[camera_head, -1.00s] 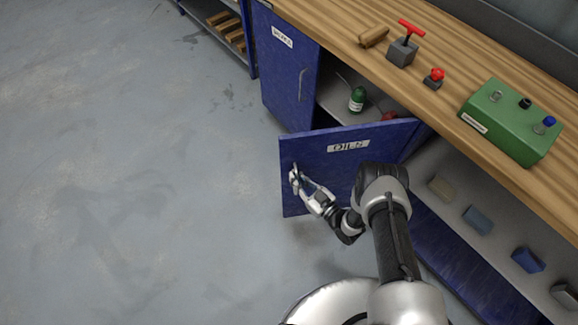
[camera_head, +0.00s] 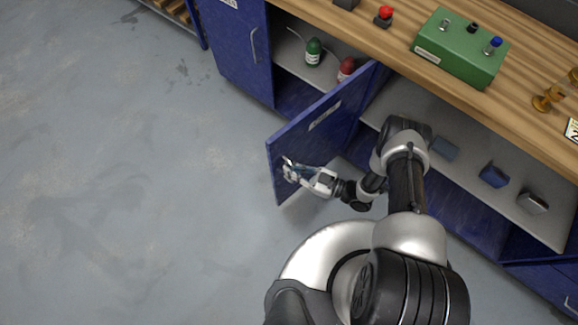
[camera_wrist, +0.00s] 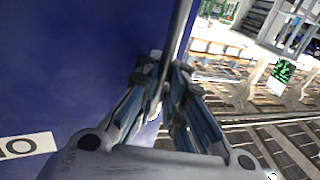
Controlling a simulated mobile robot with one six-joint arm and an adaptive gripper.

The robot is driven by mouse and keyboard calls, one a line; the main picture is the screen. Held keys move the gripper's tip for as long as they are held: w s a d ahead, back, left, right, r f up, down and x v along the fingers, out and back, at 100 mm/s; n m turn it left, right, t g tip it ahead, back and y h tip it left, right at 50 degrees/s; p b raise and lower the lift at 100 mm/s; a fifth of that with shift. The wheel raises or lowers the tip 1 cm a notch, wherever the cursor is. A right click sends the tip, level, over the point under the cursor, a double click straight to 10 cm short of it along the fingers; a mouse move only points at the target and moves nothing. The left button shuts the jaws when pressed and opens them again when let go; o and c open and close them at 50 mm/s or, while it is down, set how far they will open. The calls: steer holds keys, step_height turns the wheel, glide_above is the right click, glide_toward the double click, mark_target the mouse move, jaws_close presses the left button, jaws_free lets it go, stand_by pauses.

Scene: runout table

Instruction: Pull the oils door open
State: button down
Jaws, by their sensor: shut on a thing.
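The blue oils door (camera_head: 312,140) stands swung well out from the cabinet, with its white label (camera_head: 325,117) on its outer face. In the wrist view the door (camera_wrist: 70,60) fills the left side, with part of the label (camera_wrist: 25,146) at the lower left. My gripper (camera_head: 289,170) is at the door's free edge. The wrist view shows my gripper (camera_wrist: 163,80) with its fingers closed around the grey bar handle (camera_wrist: 178,35). The fingers hide part of the handle.
Inside the opened cabinet stand a green bottle (camera_head: 313,52) and a red bottle (camera_head: 346,69). The wooden bench top (camera_head: 400,50) carries a green box (camera_head: 460,47). An open shelf (camera_head: 470,160) lies right of the door. The floor (camera_head: 120,200) to the left is clear.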

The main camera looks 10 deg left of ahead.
steer(key=shift+w, duration=0.15)
steer(key=c, duration=2)
jaws_free()
steer(key=s+d, duration=0.2)
steer(key=d, duration=1)
